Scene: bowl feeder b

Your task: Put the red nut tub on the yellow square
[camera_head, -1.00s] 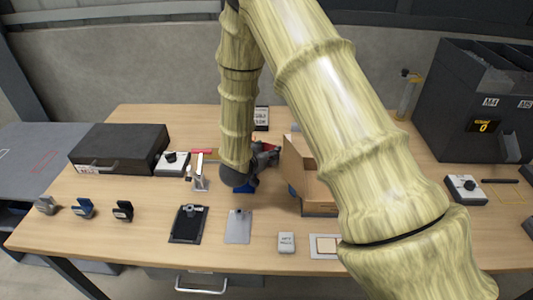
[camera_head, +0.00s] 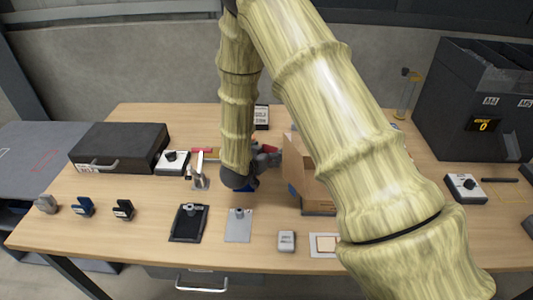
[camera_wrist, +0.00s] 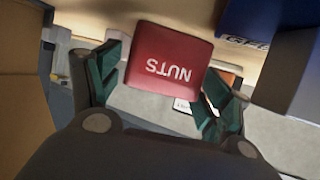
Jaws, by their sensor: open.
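The red nut tub (camera_wrist: 168,58), marked NUTS upside down in the wrist view, lies between the two green-padded fingers of my gripper (camera_wrist: 162,90). The fingers are spread, with one on each side of the tub. In the head view my gripper (camera_head: 266,158) is partly hidden by my arm, beside a brown cardboard box, and only a little red shows there.
The brown box (camera_head: 303,170) stands right of my gripper. A silver stand (camera_head: 201,172) is to its left. A black case (camera_head: 120,148) sits at the back left. Dark bins (camera_head: 475,125) stand at the back right. My arm hides the middle right of the table.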

